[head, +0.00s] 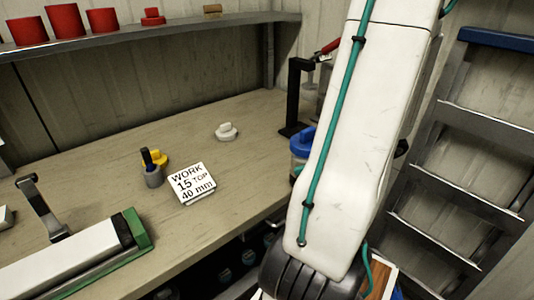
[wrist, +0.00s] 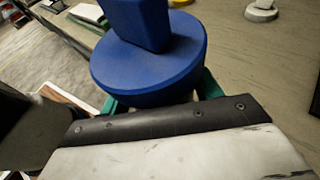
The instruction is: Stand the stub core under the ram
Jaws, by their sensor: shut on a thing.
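My gripper (wrist: 160,97) is shut on a blue cap (wrist: 150,62), a round disc with a raised block on top, with a green finger showing at either side of it. What lies under the cap is hidden in the wrist view. In the head view a blue cap (head: 301,140) shows beside my arm over the bench's right edge, and my gripper is mostly hidden there. A black upright stand (head: 296,95) stands behind it, with a red handle (head: 327,48) near its top. The ram is not clearly seen. I cannot pick out the stub core for certain.
A white cap (head: 226,132), a yellow cap (head: 158,157), a small grey cylinder (head: 153,177) and a "WORK 15 TOP 40 mm" card (head: 192,184) are on the bench (head: 110,160). A green-ended trough (head: 95,262) lies front left. Red pots (head: 65,20) stand on the shelf.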

